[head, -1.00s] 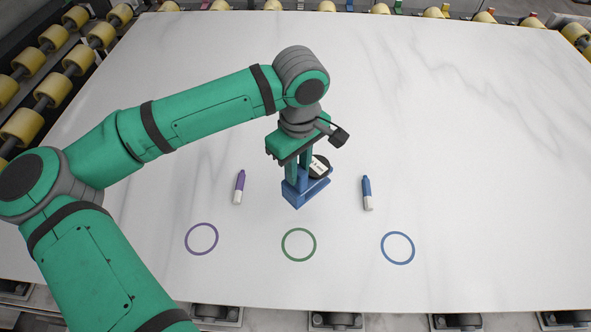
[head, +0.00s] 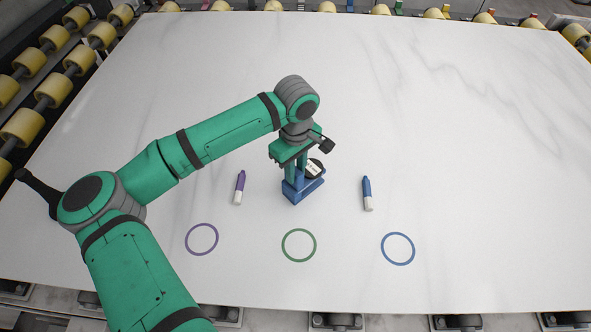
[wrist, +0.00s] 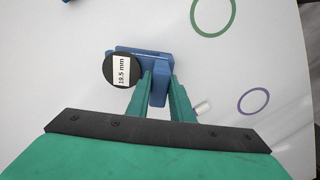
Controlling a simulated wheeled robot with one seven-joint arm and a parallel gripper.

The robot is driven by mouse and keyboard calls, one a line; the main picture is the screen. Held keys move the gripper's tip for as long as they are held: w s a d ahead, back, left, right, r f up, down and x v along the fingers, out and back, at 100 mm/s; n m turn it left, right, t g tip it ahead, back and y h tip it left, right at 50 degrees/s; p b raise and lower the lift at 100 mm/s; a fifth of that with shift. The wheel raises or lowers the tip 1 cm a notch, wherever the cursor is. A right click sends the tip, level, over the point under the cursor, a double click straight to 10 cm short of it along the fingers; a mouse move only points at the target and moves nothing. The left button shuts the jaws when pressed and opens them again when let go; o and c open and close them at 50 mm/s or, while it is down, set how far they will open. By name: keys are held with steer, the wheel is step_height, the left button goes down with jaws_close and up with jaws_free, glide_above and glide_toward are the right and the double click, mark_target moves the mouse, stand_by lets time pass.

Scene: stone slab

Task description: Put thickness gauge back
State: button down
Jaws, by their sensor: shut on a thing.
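The thickness gauge is a blue block with a black round dial and a white label; its body (head: 303,188) shows in the head view between the two markers. In the wrist view the gauge (wrist: 159,88) has its dial to the left, with a label reading "19.5 mm". My gripper (head: 296,172) is shut on the gauge from above; the green fingers (wrist: 160,88) clasp its blue part. The gauge is at or just above the slab; I cannot tell if it touches. A green ring (head: 299,245) lies on the slab in front of it.
A purple marker (head: 239,188) lies left of the gauge and a blue marker (head: 367,194) lies right. A purple ring (head: 202,239) and a blue ring (head: 398,249) flank the green ring. The white slab (head: 450,130) is clear behind and to the right. Yellow rollers (head: 22,127) line its edge.

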steer(key=shift+f, duration=0.1)
steer(key=c, duration=1.6)
jaws_free()
steer(key=shift+o, duration=0.2)
step_height(320, 180, up, 12)
steer(key=shift+r, duration=0.2)
